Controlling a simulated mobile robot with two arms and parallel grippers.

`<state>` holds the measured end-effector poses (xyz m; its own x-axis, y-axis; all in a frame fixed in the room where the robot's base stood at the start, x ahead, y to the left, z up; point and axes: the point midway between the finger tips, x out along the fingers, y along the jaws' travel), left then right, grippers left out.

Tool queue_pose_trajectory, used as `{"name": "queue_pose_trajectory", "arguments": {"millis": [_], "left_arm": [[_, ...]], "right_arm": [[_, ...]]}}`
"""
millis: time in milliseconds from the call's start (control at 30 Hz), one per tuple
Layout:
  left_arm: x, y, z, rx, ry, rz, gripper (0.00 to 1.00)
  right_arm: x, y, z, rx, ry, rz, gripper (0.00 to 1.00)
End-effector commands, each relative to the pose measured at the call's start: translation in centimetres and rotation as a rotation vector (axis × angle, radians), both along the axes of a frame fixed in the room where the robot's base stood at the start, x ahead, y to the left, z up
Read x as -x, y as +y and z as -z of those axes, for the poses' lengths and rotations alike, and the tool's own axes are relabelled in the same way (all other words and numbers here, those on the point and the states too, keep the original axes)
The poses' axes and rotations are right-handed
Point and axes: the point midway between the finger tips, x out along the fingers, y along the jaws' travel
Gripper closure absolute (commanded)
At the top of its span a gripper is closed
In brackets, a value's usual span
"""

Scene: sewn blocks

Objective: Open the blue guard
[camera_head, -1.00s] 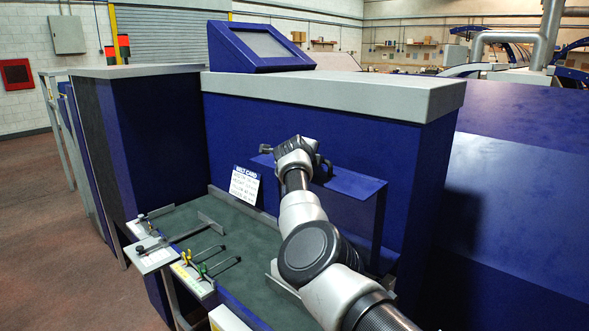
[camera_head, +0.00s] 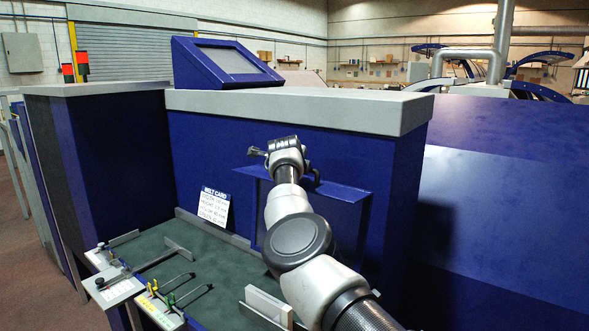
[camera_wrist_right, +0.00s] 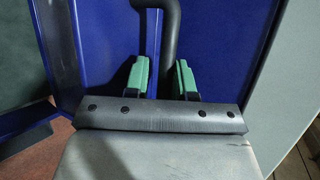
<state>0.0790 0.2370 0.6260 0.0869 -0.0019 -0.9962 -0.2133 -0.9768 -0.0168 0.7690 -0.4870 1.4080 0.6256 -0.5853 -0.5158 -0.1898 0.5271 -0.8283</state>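The blue guard (camera_head: 340,190) is a blue panel with a projecting top ledge on the front of the machine, above the green bench; my arm hides part of it. My right gripper (camera_head: 287,153) is at the guard's upper left in the head view, its fingertips too small to make out there. In the right wrist view, the two green fingers (camera_wrist_right: 164,78) stand apart on either side of a dark bent bar (camera_wrist_right: 170,35), in front of blue panels (camera_wrist_right: 95,50). Gaps show beside the bar; contact is unclear. My left gripper is out of view.
A white belt card (camera_head: 215,207) stands at the back of the bench (camera_head: 190,250). Levers with yellow and green parts (camera_head: 170,297) are at the front left. A screen console (camera_head: 225,62) sits on top.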

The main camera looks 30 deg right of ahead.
Motion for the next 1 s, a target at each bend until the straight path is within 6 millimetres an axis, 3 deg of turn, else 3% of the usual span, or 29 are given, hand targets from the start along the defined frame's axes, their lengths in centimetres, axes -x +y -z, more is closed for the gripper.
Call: {"name": "queue_pose_trajectory", "arguments": {"millis": [267, 467, 800, 1000], "left_arm": [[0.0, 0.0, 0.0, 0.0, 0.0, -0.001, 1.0], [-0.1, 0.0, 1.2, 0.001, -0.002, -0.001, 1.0], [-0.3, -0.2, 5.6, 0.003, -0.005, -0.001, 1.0], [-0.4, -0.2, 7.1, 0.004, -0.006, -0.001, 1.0]], "right_arm": [[0.0, 0.1, -0.1, 0.001, -0.002, 0.0, 0.76], [0.5, 0.7, -0.5, 0.001, -0.008, 0.001, 0.76], [4.0, 3.9, -2.9, 0.001, -0.008, 0.0, 0.76], [6.0, 5.7, -4.7, 0.0, -0.005, -0.001, 0.76]]}}
